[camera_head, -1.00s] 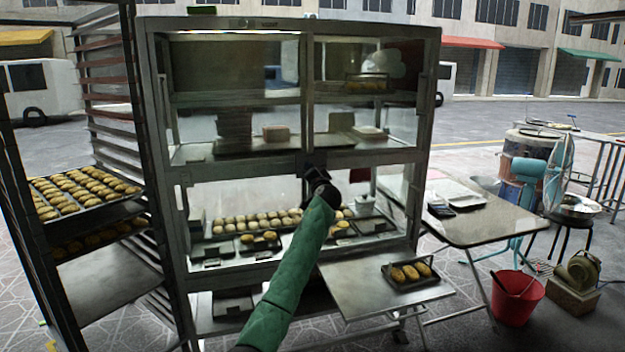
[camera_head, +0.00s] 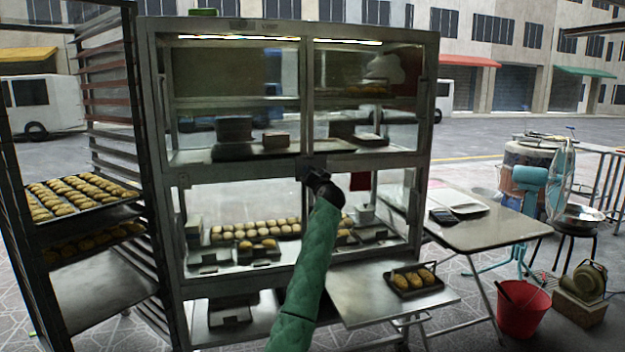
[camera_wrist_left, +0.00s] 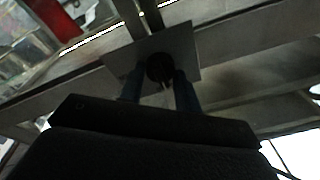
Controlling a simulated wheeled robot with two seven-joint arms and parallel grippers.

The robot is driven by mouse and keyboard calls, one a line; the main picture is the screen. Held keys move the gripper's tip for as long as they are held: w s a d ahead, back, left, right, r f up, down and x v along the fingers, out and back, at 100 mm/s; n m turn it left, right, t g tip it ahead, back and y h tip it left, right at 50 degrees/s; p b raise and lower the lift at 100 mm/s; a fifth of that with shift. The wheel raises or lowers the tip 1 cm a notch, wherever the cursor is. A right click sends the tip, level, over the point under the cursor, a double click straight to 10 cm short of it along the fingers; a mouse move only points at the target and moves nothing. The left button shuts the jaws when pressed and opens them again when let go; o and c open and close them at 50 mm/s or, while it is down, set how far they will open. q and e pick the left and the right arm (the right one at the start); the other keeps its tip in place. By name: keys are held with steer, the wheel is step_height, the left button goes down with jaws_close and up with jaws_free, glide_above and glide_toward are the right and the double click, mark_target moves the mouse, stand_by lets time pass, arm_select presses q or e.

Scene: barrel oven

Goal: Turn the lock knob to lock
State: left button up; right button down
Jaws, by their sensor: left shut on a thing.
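The lock knob (camera_wrist_left: 160,68) is a small dark round knob on a square grey metal plate (camera_wrist_left: 118,54) in the left wrist view. The plate sits on the cabinet frame where the middle post meets the crossbar. My left gripper (camera_wrist_left: 159,84) has one finger on each side of the knob and is shut on it. In the head view my left gripper (camera_head: 313,173) is at the centre of the glass display cabinet (camera_head: 232,168), in front of the crossbar. The gripper and arm largely hide the knob there, and its angle cannot be told. My right gripper is not in view.
A tray rack (camera_head: 128,120) with buns stands close on the left. A low shelf (camera_head: 362,300) with a small bun tray (camera_head: 418,282) juts out at lower right. A table (camera_head: 490,231), a red bucket (camera_head: 523,308) and a fan (camera_head: 560,180) stand further right.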

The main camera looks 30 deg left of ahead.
arm_select(q)
steer(key=shift+f, duration=0.15)
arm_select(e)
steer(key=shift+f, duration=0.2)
arm_select(q)
steer(key=o, duration=1)
steer(key=shift+a, duration=0.1)
steer(key=shift+c, duration=0.2)
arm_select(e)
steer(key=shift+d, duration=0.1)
arm_select(q)
steer(key=v, duration=0.8)
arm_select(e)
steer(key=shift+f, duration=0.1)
arm_select(q)
steer(key=shift+w, duration=0.1)
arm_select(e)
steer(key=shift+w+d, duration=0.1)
